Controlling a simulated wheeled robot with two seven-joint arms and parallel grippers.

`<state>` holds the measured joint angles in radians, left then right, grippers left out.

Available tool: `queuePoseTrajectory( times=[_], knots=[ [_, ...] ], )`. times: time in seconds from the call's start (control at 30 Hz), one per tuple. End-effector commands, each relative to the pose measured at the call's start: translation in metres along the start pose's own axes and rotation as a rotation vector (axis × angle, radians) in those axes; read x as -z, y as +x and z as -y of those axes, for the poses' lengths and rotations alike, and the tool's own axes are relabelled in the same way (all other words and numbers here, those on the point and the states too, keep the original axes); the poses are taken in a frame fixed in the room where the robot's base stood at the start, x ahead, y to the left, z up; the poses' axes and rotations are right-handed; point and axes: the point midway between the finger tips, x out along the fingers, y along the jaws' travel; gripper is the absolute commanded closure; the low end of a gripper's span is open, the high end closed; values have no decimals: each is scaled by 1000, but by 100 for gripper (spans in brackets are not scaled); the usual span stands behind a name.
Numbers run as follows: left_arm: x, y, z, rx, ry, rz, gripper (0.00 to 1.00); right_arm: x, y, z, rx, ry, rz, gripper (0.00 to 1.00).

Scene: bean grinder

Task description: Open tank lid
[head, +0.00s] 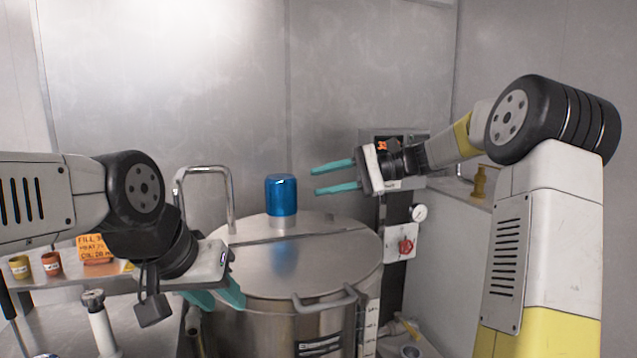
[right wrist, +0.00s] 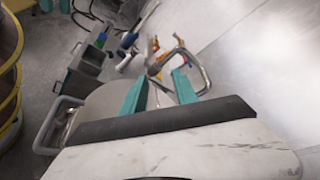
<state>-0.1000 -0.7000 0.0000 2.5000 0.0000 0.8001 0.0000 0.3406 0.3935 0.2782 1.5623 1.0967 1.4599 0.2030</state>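The steel tank (head: 275,325) stands in the middle of the head view. Its round lid (head: 320,262) lies flat and closed, with a seam across it and a blue cylinder (head: 281,195) on the rear part. A curved handle (head: 325,301) sits at the lid's front edge. My left gripper (head: 228,302) is at the tank's front left rim, left of that handle; its teal fingers look apart and nothing shows between them. My right gripper (head: 316,181) is open and empty, above the lid's rear right. Its open fingers (right wrist: 158,90) also show in the right wrist view.
A tall bent pipe (head: 204,180) rises behind the tank's left side. A shelf with small containers (head: 52,264) is at the left. A panel with a red knob (head: 405,246) and a gauge (head: 419,212) stands right of the tank. A metal wall closes the back.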

Motion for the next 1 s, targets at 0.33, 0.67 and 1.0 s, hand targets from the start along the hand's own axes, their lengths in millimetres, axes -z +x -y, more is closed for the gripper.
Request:
queuePoseTrajectory(
  times=[0.33, 0.67, 1.0],
  knots=[
    [0, 0, 0, 0, 0, 0, 63, 0, 12, 0, 0, 0, -1, 65],
    [0, 0, 0, 0, 0, 0, 63, 0, 12, 0, 0, 0, -1, 100],
    [0, 0, 0, 0, 0, 0, 63, 0, 11, 0, 0, 0, -1, 100]
  ],
)
